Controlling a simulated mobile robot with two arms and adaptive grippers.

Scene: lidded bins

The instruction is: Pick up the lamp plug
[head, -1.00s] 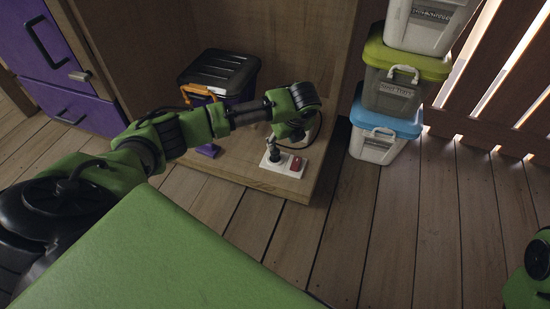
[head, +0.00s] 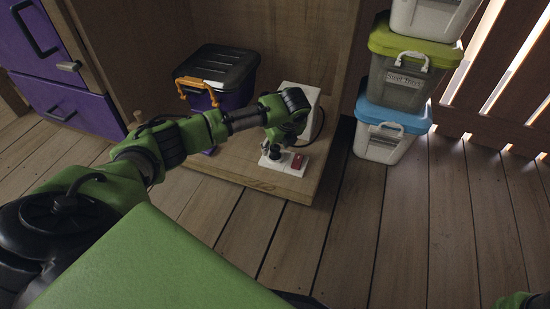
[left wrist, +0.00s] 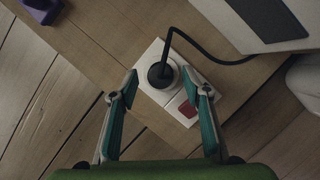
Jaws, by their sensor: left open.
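The lamp plug (left wrist: 160,74) is a dark round plug with a black cord, seated in a white socket block (left wrist: 150,55) with a red switch (left wrist: 188,108). In the head view the socket block (head: 290,169) lies on the wooden shelf base near its front edge. My left gripper (left wrist: 162,82) is open above the plug, its two teal fingers on either side of it. Whether the fingers touch the plug cannot be told. In the head view my left gripper (head: 276,148) points down at the block and partly hides the plug.
A white boxy object (head: 306,98) stands just behind the socket block. A black-lidded purple bin (head: 237,98) with an orange handle stands on the base. Stacked lidded bins (head: 385,146) stand to the right. Purple drawers (head: 70,100) are at the left. The floor in front is clear.

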